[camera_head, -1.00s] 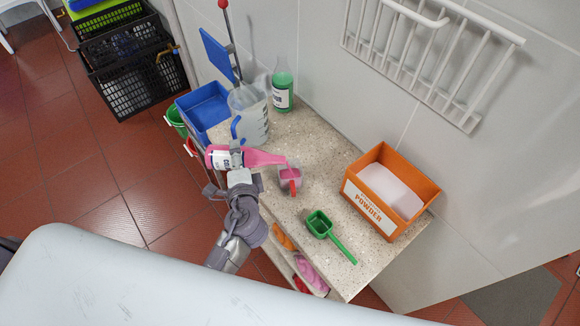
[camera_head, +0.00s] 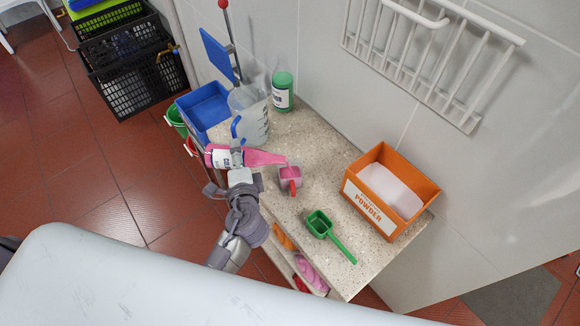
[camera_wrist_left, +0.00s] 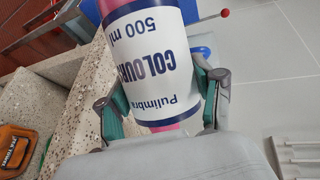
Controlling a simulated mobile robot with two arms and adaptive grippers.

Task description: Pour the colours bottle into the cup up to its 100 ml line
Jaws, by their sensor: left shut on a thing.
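The colours bottle (camera_head: 262,158), pink with a white label, lies nearly on its side in my left gripper (camera_head: 238,172), its neck tipped toward the right. My left gripper is shut around its label, which reads COLOUR and 500 ml in the left wrist view (camera_wrist_left: 152,60). The cup (camera_head: 290,174), small and clear with a red-orange handle, stands on the stone top. Pink shows in it, and the bottle's mouth is just above its rim. The level against the 100 ml line is too small to read. My right gripper is not in view.
A clear jug (camera_head: 254,122) with a blue handle, a blue bin (camera_head: 204,108) and a green bottle (camera_head: 283,90) stand behind. A green scoop (camera_head: 320,224) and an orange powder box (camera_head: 392,190) are to the right on the stone top (camera_head: 330,168). A wall rack (camera_head: 440,60) hangs above.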

